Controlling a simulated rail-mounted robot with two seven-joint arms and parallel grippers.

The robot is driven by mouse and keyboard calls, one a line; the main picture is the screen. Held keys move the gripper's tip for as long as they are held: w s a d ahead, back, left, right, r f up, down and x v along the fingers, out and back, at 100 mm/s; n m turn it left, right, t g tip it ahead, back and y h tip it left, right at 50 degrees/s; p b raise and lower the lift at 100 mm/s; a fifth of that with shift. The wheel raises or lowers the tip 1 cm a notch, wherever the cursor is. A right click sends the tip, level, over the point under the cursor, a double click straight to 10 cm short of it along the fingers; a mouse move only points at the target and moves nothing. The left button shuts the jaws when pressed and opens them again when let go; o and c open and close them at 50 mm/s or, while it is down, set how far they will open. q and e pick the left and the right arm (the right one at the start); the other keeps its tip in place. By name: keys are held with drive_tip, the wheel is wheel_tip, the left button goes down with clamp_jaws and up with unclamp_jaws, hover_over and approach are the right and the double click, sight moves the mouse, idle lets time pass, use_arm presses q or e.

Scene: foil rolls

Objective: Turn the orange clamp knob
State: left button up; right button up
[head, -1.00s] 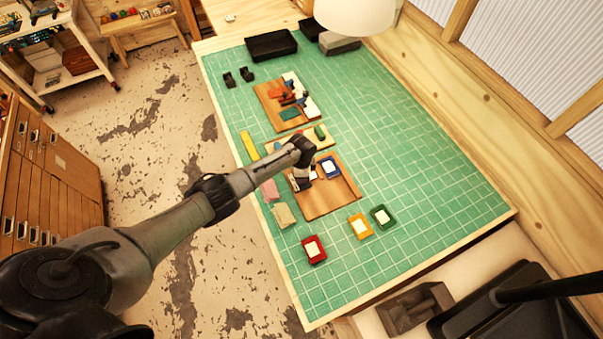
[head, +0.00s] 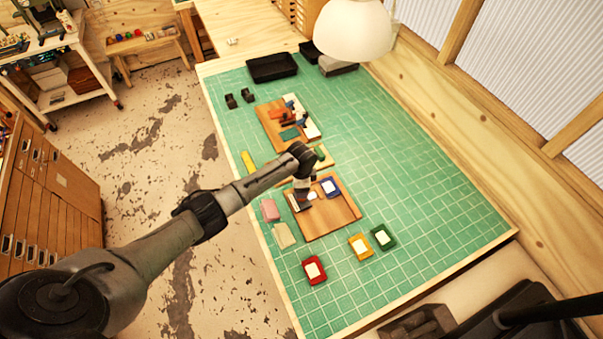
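A small orange-red part (head: 277,114), which looks like the orange clamp knob, sits on the far wooden board (head: 268,126) among white, blue and dark pieces. It is too small to see its shape or angle. My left gripper (head: 304,192) points down over the left part of the nearer wooden board (head: 335,221), clear of the orange part. Its fingers are small and dark, and their opening cannot be made out. My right gripper is not in view.
A pink block (head: 270,210) lies at the left edge. A white lamp (head: 353,30) hangs over the far end. The mat's right side is clear.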

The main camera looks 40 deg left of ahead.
use_arm(q)
wheel_tip(320, 180, up, 8)
drive_tip(key=shift+f, duration=0.2)
idle(0.6)
